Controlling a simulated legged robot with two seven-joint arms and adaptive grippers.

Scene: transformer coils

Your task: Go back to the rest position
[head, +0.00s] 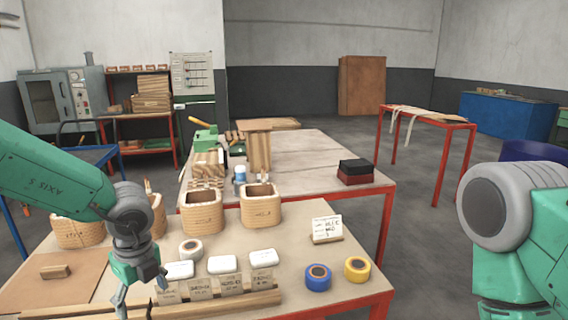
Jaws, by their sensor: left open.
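My left gripper (141,290) hangs over the front left of the near table, fingers pointing down and apart, with nothing seen between them. It is beside the row of small labelled blocks and in front of the wooden coil boxes. Two wooden coil boxes (203,212) and (261,206) stand open-topped on the table. More wooden coils (78,232) stand at the left, partly hidden behind my left arm. My right arm shows at the right edge of the head view, over the floor, and its gripper is out of view.
Blue tape (318,278), yellow tape (357,269) and a white roll (190,249) lie on the near table (290,299). White pads (263,258) sit near a wooden rail (220,305). A label card (326,229) stands behind the tapes.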

